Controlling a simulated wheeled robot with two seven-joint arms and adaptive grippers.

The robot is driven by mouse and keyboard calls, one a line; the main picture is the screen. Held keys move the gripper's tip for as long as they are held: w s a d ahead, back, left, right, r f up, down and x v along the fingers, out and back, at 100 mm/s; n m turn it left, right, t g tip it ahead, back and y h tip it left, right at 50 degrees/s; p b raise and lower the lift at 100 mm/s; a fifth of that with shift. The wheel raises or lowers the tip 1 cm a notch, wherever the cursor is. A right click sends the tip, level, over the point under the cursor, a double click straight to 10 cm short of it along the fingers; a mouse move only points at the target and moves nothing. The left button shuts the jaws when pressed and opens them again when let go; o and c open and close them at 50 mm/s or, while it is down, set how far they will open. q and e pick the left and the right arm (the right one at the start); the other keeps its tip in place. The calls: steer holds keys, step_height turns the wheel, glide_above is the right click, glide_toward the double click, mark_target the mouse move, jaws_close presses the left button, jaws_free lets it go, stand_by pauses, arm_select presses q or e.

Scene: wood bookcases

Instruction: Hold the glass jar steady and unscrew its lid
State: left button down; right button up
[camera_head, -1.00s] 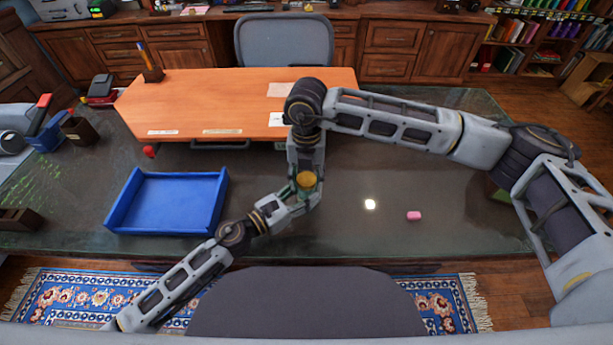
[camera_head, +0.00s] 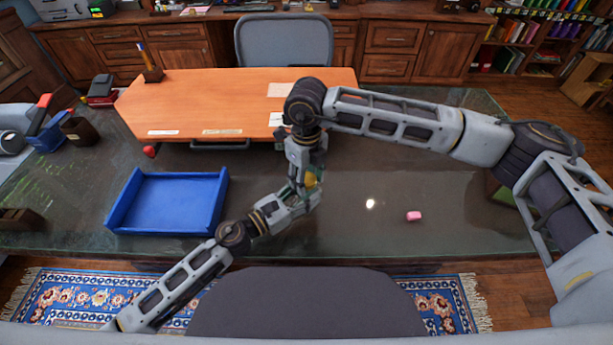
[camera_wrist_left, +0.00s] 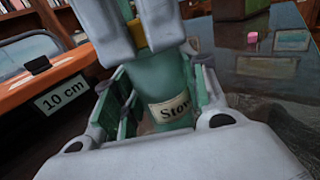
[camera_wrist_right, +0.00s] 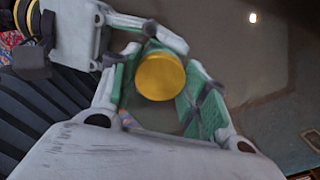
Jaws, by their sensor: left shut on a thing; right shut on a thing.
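The green glass jar (camera_wrist_left: 172,85) stands upright in the left wrist view, with a cream label starting "Stor". My left gripper (camera_head: 300,196) is shut around its body from the left. The yellow lid (camera_wrist_right: 160,76) is round and sits between the green-padded fingers of my right gripper (camera_head: 308,166), which reaches down from above. The lid also shows in the head view (camera_head: 310,180), partly covered by a right finger. In the left wrist view the right fingers hide most of the lid and the jar's top, so I cannot tell if the two are apart.
A blue open tray (camera_head: 165,203) lies on the dark desk at left. An orange board (camera_head: 220,105) is behind the grippers. A small pink block (camera_head: 414,216) lies at right with clear desk around it. A dark chair (camera_head: 310,300) is in front.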

steer(key=n, duration=1.2)
steer(key=shift+n, duration=0.4)
steer(key=n, duration=1.2)
steer(key=shift+r+n, duration=0.1)
steer(key=shift+n, duration=0.2)
steer(key=shift+r, duration=1.2)
stand_by(0.7)
steer(key=shift+r, duration=1.9)
